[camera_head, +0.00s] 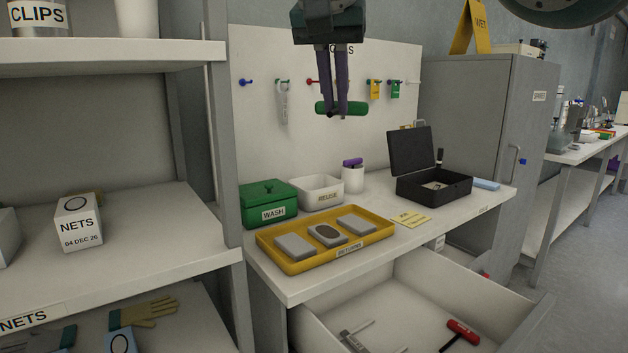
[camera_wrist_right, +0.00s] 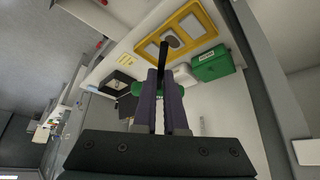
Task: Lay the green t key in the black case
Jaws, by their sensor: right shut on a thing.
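My right gripper (camera_head: 342,112) is shut on the green t key (camera_head: 357,107). It holds the key by its green crossbar handle, in the air in front of the pegboard. In the right wrist view the key's dark shaft (camera_wrist_right: 163,54) points away from the fingers (camera_wrist_right: 161,98). The black case (camera_head: 455,193) stands on the right part of the worktop with its lid (camera_head: 411,149) raised. Its inside shows a small light patch. The gripper is above and left of the case, well apart from it. My left gripper is not in view.
A yellow tray (camera_head: 291,267) with grey blocks, a green box (camera_head: 254,209), a white bin (camera_head: 319,192) and a white cup (camera_head: 353,179) stand left of the case. An open drawer (camera_head: 400,290) below holds a red-handled tool (camera_head: 461,332). A grey cabinet (camera_head: 490,120) stands behind right.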

